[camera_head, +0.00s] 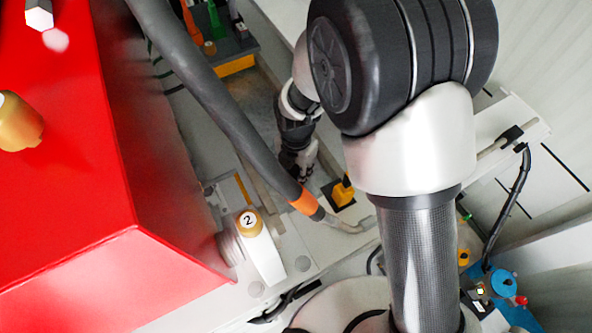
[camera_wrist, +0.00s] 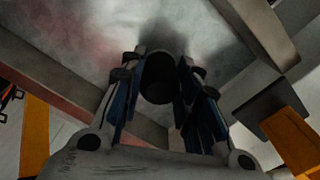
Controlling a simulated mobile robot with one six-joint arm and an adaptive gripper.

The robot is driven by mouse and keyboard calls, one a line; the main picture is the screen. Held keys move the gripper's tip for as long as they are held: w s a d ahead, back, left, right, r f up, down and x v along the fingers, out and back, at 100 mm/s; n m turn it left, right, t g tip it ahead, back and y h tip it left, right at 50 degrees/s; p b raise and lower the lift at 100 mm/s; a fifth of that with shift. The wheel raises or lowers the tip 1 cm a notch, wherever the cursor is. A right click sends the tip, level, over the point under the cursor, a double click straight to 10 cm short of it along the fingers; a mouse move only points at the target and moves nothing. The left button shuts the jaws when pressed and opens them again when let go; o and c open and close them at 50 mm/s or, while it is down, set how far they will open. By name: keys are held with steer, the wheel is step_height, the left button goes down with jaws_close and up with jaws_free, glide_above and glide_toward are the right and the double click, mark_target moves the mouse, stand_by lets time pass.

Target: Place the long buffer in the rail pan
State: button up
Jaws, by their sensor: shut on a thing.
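My gripper (camera_head: 300,165) is low beside the dark hose in the head view, partly hidden by my arm. In the wrist view my gripper (camera_wrist: 160,85) has its two fingers on either side of a dark round-ended cylinder (camera_wrist: 160,78), which looks like the long buffer. It is shut on it, and the end of the cylinder faces the camera. Beyond it is a grey, worn metal floor bordered by straight rails (camera_wrist: 262,30), which may be the rail pan. I cannot tell whether the cylinder touches that floor. In the head view the cylinder cannot be made out.
A black and yellow block (camera_head: 343,191) stands close right of the gripper. A thick dark hose (camera_head: 215,100) with an orange band crosses left of it. A large red housing (camera_head: 70,170) fills the left. A white piece with a gold knob marked 2 (camera_head: 249,223) stands in front.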

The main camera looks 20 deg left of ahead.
mark_target(296, 169)
steer(key=shift+f, duration=0.3)
steer(key=shift+r, duration=0.1)
steer(key=o, duration=0.6)
steer(key=shift+f, duration=0.2)
steer(key=o, duration=0.5)
step_height(296, 169, up, 12)
steer(key=shift+r+p, duration=0.2)
steer(key=shift+p, duration=0.95)
